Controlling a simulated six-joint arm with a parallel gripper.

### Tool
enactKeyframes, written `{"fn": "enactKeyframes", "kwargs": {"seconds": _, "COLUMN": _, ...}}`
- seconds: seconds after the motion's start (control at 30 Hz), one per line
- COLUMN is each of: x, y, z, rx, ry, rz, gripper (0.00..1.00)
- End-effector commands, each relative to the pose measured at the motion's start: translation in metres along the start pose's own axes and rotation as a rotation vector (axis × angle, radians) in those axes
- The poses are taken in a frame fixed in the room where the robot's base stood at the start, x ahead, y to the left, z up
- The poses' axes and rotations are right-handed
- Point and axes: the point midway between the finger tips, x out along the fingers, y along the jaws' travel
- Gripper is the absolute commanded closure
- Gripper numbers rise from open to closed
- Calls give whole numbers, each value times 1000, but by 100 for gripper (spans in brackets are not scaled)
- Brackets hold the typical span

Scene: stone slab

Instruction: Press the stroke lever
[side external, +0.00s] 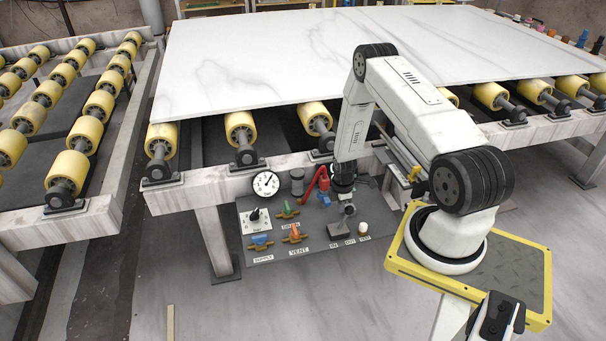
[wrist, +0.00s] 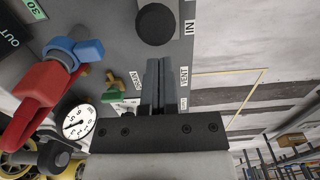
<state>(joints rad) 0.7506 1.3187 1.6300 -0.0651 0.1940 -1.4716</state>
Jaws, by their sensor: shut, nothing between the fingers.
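A panel (side external: 290,262) of valves and levers hangs below the front of the slab table. No label reading "stroke" is legible, so I cannot tell for certain which part is the stroke lever. A red lever (side external: 311,184) stands at the panel's upper right, beside my gripper. A red handle with a blue part (wrist: 40,90) fills the left of the wrist view. My gripper (side external: 348,209) points down in front of the panel's right part. In the wrist view its two dark fingers (wrist: 161,62) are together and empty, apart from the red handle.
A gauge (side external: 265,183), a black knob (side external: 254,214), and green (side external: 286,209), blue (side external: 260,240) and orange (side external: 295,233) handles crowd the panel's left. A white knob (side external: 363,228) is at right. The white slab (side external: 270,60) overhangs above. Floor in front is clear.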

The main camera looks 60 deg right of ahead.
Motion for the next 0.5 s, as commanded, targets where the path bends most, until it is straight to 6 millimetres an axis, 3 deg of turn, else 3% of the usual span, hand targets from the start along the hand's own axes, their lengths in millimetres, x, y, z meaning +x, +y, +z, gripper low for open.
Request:
{"fn": "enactKeyframes", "kwargs": {"seconds": 0.3, "x": 2, "y": 0, "z": 22, "rx": 2, "ry": 0, "rz": 0, "gripper": 100}}
{"fn": "enactKeyframes", "kwargs": {"seconds": 0.5, "x": 3, "y": 0, "z": 26, "rx": -1, "ry": -1, "rz": 0, "gripper": 100}}
